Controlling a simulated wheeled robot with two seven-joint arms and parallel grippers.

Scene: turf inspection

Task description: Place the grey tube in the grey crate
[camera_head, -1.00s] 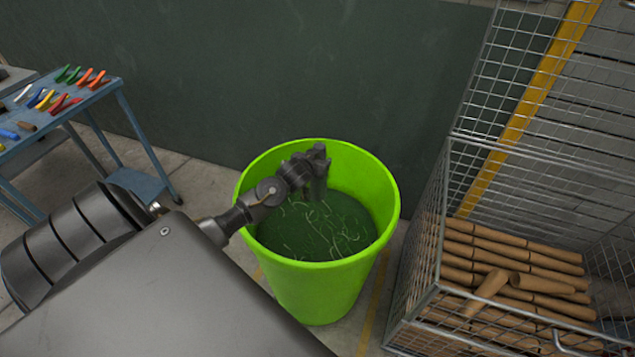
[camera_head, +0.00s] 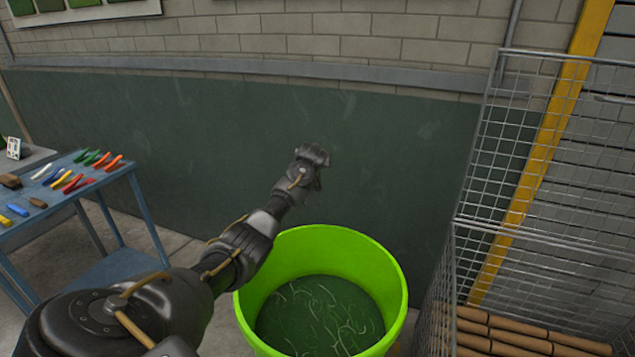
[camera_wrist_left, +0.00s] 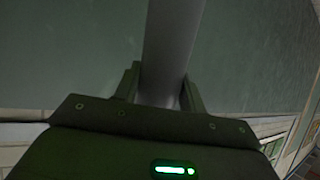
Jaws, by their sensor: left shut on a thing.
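My left gripper (camera_head: 312,158) is held up in front of the dark green wall, above and behind the lime green bin. In the left wrist view, the gripper's two fingers (camera_wrist_left: 161,80) are shut on a plain grey tube (camera_wrist_left: 170,35), which runs up out of the top of the picture. In the head view the tube is mostly hidden behind the gripper and wrist. I see no crate that I can name for sure as the grey crate. My right gripper is out of view.
The lime green bin (camera_head: 392,275) holds dark green stuff with pale strands. A grey wire cage (camera_head: 530,235) with brown tubes (camera_head: 500,335) stands right. A blue table (camera_head: 140,215) with coloured tools stands left. The wall (camera_head: 400,170) is close behind.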

